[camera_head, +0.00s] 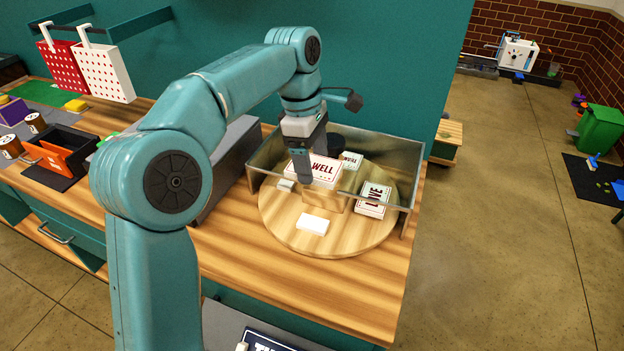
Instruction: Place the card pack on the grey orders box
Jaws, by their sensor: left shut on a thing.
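My left gripper (303,164) reaches down over the round wooden turntable (280,222). It is shut on a white card pack with red "WELL" lettering (324,168). The pack is above a wooden block in the turntable's middle; I cannot tell whether they touch. Another "WELL" pack (352,160) is behind it, and a "LOVE" pack (373,198) lies to the right. A long dark grey box (236,152) stands left of the turntable, partly hidden by my arm; I see no label showing it is the orders box. My right gripper is not in view.
A clear low guard (408,160) runs behind and beside the turntable. A plain white block (312,224) lies on its front. A grey surface with a navy lettered plate (270,341) is cut off below. An orange-and-black tray (62,155) stands left. The front right wood is bare.

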